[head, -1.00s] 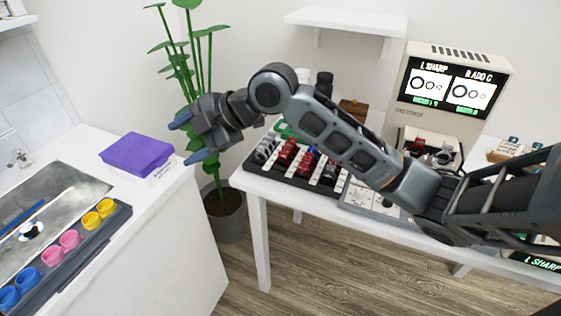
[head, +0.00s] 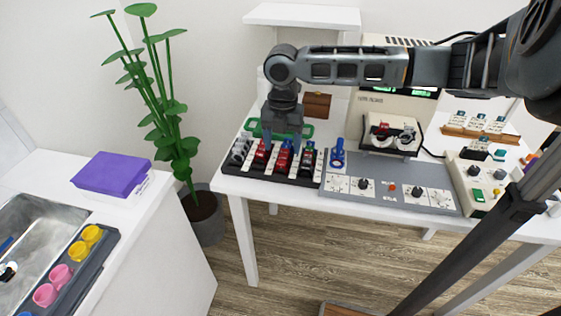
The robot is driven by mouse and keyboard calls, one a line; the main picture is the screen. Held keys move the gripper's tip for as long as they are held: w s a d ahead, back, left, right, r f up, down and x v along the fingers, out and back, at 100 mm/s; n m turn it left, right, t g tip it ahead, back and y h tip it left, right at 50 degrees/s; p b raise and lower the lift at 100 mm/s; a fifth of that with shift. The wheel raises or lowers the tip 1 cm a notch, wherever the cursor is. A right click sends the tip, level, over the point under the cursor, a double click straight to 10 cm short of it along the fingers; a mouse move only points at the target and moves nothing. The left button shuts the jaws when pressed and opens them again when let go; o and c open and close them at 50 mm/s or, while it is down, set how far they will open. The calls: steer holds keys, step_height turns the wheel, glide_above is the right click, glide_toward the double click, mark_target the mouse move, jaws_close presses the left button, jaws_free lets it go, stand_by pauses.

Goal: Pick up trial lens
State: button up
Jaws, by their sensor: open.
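Trial lenses stand in rows in a black rack (head: 272,176) on the white table. The rows show grey lenses (head: 240,150), red lenses (head: 261,157), blue-and-red lenses (head: 284,158) and dark green ones (head: 308,160). My gripper (head: 281,147) points down over the rack, open, with its fingers around the level of the lens tops. I cannot tell whether a lens is between the fingers or whether they touch any. The fingers and wrist hide part of the rack's back. A blue item (head: 338,152) stands apart, just right of the rack.
A grey panel with knobs (head: 390,193) lies right of the rack. A cream display machine (head: 372,118) stands behind it. A green-rimmed tray (head: 301,131) is behind the rack, a shelf (head: 303,16) above. A plant (head: 163,105) and a counter with a purple box (head: 112,172) are left.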

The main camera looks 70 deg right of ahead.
mark_target(283, 155)
steer(key=shift+s+f+p, duration=0.1)
steer(key=shift+f+p, duration=0.45)
steer(key=shift+f, duration=2.05)
steer(key=c, duration=1.1)
steer(key=shift+r, duration=0.1)
